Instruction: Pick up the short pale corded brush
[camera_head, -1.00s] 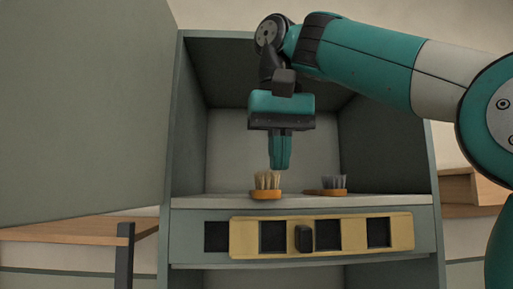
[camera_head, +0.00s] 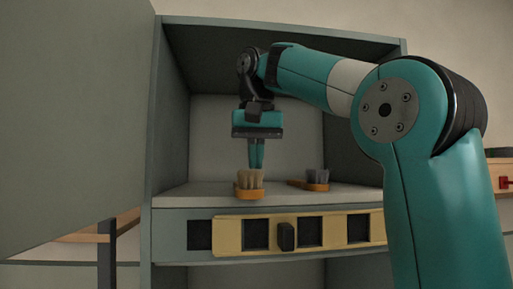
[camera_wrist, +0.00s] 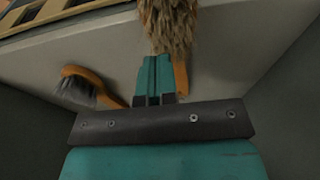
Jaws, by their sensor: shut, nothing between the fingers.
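A short brush with pale tufts on an orange wooden base (camera_head: 249,183) stands bristles up near the front edge of the cabinet shelf. Its pale bristles (camera_wrist: 170,22) fill the top middle of the wrist view, just beyond the fingertips, with part of the orange base behind. My teal gripper (camera_head: 256,166) points down just behind and above this brush. Its fingers are together with nothing between them; they also show in the wrist view (camera_wrist: 155,62). Whether the fingertips touch the bristles I cannot tell.
A second brush with grey bristles and an orange handle (camera_head: 316,181) lies on the shelf to the right; it also shows in the wrist view (camera_wrist: 88,86). Cabinet walls enclose the shelf (camera_head: 283,194). A yellow slotted panel (camera_head: 228,235) runs below its front edge. The open door (camera_head: 70,120) stands left.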

